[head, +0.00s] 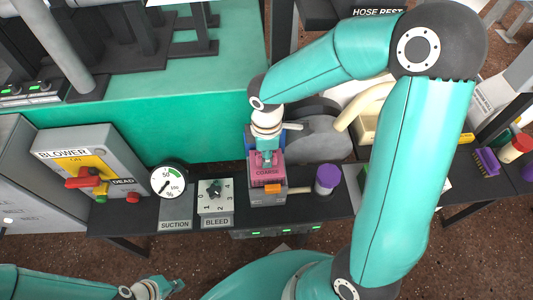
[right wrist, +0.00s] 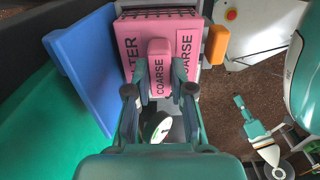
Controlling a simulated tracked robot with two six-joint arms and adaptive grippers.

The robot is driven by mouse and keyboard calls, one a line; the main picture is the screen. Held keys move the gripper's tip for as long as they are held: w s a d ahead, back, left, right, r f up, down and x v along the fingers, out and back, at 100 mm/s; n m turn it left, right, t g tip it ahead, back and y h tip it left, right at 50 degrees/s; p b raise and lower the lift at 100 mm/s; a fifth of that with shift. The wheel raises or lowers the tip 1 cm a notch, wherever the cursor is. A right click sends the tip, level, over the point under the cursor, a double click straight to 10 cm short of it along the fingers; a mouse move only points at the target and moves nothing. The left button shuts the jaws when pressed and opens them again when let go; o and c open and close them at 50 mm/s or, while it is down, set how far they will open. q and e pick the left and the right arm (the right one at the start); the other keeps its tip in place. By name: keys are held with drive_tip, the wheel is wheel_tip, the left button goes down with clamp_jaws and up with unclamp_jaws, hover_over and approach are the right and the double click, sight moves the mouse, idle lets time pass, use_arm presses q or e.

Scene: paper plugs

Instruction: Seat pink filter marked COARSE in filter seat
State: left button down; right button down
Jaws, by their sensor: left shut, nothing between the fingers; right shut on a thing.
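The pink filter (head: 267,171) marked COARSE is at the middle of the bench in the head view. My right gripper (head: 266,158) comes down from above and is shut on its raised pink handle. In the right wrist view the fingers of this gripper (right wrist: 159,82) flank the handle, and the pink filter (right wrist: 123,40) fills the space behind it. The grey filter seat (head: 268,198) shows around and below the filter; I cannot tell how deep the filter sits. My left gripper (head: 172,287) is shut and empty at the lower left, away from the bench.
A blue panel (right wrist: 82,62) stands beside the filter, and an orange latch (right wrist: 216,45) is on the other side. A purple-capped jar (head: 327,180) stands to the right. The bleed dial (head: 215,200), suction gauge (head: 168,181) and blower switch box (head: 75,150) stand to the left.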

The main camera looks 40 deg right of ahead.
sight(266, 171)
drive_tip(key=shift+f+b, duration=3.75)
drive_tip(key=shift+f, duration=0.8)
drive_tip(key=c, duration=0.9)
unclamp_jaws()
drive_tip(key=shift+c, duration=0.2)
drive_tip(key=shift+r, duration=0.15)
drive_tip(key=shift+r+p, duration=2.5)
drive_tip(key=shift+r, duration=0.2)
wheel_tip(266, 171, up, 12)
drive_tip(key=shift+f, duration=0.1)
